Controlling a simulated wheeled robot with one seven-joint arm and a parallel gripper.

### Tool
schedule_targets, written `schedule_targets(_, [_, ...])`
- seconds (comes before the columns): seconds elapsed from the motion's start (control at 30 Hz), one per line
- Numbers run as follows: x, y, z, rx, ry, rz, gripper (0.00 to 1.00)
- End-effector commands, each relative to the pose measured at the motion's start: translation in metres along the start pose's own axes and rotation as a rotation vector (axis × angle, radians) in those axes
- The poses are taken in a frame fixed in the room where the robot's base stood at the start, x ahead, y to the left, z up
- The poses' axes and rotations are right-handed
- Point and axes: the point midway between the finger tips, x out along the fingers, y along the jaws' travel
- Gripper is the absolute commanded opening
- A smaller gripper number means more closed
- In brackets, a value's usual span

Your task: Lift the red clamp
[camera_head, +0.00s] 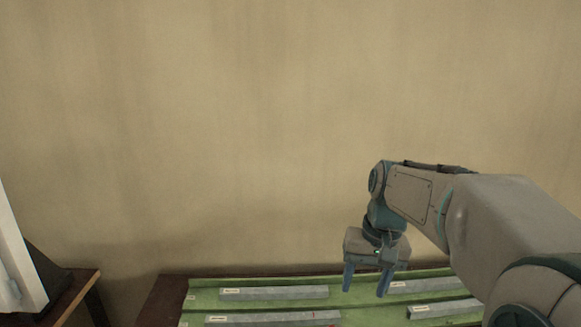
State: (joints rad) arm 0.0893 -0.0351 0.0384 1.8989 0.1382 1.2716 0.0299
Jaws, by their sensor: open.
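My gripper (365,292) points down over the green bench top (360,315), right of the picture's middle. Its two blue fingers are apart, with nothing visible between them. I cannot make out a red clamp in this view. A tiny reddish mark shows at the bottom edge, left of my gripper, too small and cut off to identify. The near part of the bench is outside the picture, and my arm hides its right side.
Grey profile bars with small pale labels lie on the green top: a back left bar (274,293), a front left bar (270,319), a back right bar (428,286) and a front right bar (446,308). A wooden table (82,290) stands at left. A plain wall rises behind.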

Motion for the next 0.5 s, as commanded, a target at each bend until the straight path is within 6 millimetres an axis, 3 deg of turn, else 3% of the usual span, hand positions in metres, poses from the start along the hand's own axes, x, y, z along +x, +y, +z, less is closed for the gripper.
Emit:
schedule_targets(0.03, [0.0, 0.001, 0.016, -0.013, 0.031, 0.013, 0.51])
schedule_targets(0.3, [0.018, 0.017, 0.089, -0.081, 0.191, 0.075, 0.51])
schedule_targets(0.5, [0.038, 0.027, 0.127, -0.126, 0.28, 0.102, 0.51])
